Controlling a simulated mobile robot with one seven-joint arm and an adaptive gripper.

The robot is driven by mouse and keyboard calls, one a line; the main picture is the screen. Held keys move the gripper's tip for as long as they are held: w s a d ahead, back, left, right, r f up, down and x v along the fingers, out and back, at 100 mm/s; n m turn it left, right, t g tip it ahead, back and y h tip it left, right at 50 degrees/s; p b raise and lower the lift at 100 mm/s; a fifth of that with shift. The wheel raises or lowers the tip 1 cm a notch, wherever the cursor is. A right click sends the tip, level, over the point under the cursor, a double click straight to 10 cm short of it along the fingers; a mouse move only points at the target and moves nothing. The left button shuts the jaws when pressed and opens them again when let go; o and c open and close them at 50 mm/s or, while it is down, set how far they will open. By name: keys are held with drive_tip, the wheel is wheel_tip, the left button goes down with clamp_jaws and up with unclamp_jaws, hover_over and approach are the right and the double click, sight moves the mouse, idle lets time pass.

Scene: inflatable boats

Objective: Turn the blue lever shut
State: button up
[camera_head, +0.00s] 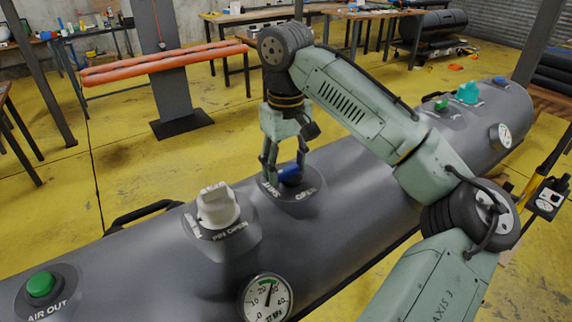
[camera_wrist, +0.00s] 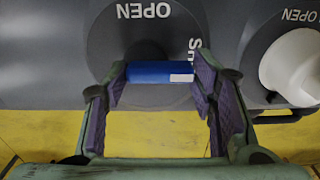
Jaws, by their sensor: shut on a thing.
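The blue lever (camera_head: 289,175) sits on a round grey base on top of the grey inflatable tube (camera_head: 345,215). "SHUT" is printed on the base's left side and "OPEN" on its right. My gripper (camera_head: 284,166) reaches down from above with its fingers around the lever. In the wrist view the lever (camera_wrist: 147,71) lies crosswise between the purple pads of my gripper (camera_wrist: 159,84), which is shut on its two ends. A white patch shows near its right end. "OPEN" reads upside down above it; the right finger partly covers "SHUT".
A white valve knob (camera_head: 217,205) stands left of the lever, also marked "OPEN". A pressure gauge (camera_head: 265,298) and a green "AIR OUT" button (camera_head: 41,284) are on the tube. A black handle (camera_head: 145,213) lies along its far side. Yellow floor lies beyond.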

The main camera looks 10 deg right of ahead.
sight(286, 169)
drive_tip(key=o, duration=1.1)
drive_tip(key=shift+o, duration=0.2)
drive_tip(key=shift+r, duration=0.1)
wheel_tip(286, 169, up, 12)
